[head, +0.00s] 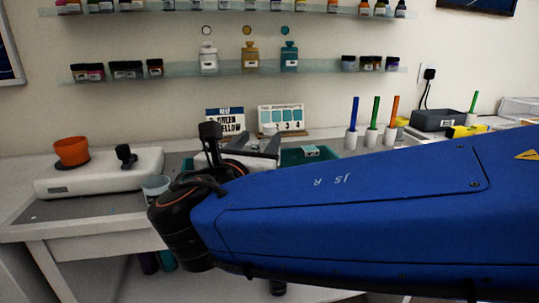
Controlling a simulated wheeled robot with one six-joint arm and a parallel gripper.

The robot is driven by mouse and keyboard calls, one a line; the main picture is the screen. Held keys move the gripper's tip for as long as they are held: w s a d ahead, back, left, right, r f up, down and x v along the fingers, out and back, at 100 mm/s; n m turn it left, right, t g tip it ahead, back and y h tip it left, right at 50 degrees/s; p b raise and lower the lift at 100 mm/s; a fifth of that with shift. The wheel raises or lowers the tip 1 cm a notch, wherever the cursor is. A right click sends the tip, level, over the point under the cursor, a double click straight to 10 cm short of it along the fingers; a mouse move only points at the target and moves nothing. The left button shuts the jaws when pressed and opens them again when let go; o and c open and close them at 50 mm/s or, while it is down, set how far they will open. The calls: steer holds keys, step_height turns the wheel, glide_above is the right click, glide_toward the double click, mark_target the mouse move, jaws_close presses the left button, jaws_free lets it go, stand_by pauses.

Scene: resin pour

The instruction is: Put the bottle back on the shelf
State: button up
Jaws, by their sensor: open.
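Three bottles stand upright on the lower glass shelf (330,68): a white bottle (208,60), a gold bottle (250,60) and a teal bottle (289,60). Each is below a round wall mark of similar colour. My gripper (262,147) is open over the bench, well below the shelf and apart from the bottles. No bottle shows in its jaws. My wrist and forearm hide much of the gripper and the bench below it.
An orange cup (72,151) sits on a white device (100,175) at left. A pale cup (156,187) stands beside my wrist. Signs (282,118), coloured sticks in white holders (372,137) and a dark box (437,120) line the back. Small jars (126,70) flank the bottles.

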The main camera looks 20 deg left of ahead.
mark_target(271, 125)
steer(key=w, duration=0.9)
steer(key=w+a, duration=0.1)
steer(key=w, duration=0.3)
steer(key=shift+w, duration=0.15)
jaws_close()
